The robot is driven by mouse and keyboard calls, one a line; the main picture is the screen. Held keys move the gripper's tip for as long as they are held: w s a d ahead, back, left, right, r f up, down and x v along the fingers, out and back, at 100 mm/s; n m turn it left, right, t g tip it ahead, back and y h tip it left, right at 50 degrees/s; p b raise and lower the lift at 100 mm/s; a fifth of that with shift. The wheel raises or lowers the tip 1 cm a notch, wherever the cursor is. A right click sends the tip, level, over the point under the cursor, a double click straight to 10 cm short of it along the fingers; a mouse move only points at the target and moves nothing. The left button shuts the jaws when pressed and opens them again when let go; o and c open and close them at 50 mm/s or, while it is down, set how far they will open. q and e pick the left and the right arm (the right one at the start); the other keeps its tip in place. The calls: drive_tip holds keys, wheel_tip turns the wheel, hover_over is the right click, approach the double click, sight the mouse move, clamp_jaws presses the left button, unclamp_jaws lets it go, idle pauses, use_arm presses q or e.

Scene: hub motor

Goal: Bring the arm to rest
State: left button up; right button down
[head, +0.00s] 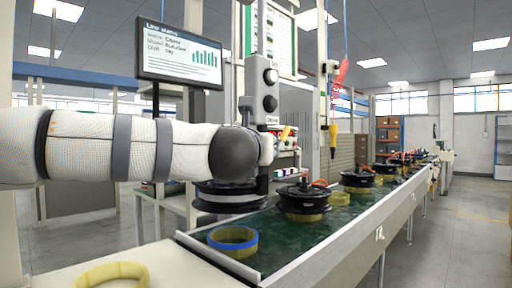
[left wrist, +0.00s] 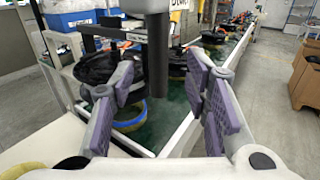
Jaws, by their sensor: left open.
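My left arm comes in from the left in the head view, in a white sleeve with grey bands, and ends there at a dark round joint. Its fingers are hidden in that view. In the left wrist view my left gripper (left wrist: 160,70) is open, its two purple-padded fingers wide apart with nothing between the pads. Beyond them are a dark post (left wrist: 157,60) and the green conveyor. A blue-and-yellow ring (head: 232,250) lies at the near end of the conveyor (head: 290,238). A black hub motor (head: 305,197) sits farther along it. My right gripper is in neither view.
A yellow ring (head: 140,272) lies on the pale near table (head: 185,268). A black disc-shaped part (head: 225,200) stands beside the conveyor under my arm. Several more hub motors line the belt. A monitor (head: 180,53) and a post with buttons (head: 268,75) rise behind.

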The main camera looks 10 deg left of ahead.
use_arm(q)
drive_tip(key=s, duration=0.2)
drive_tip(key=shift+s, duration=0.35)
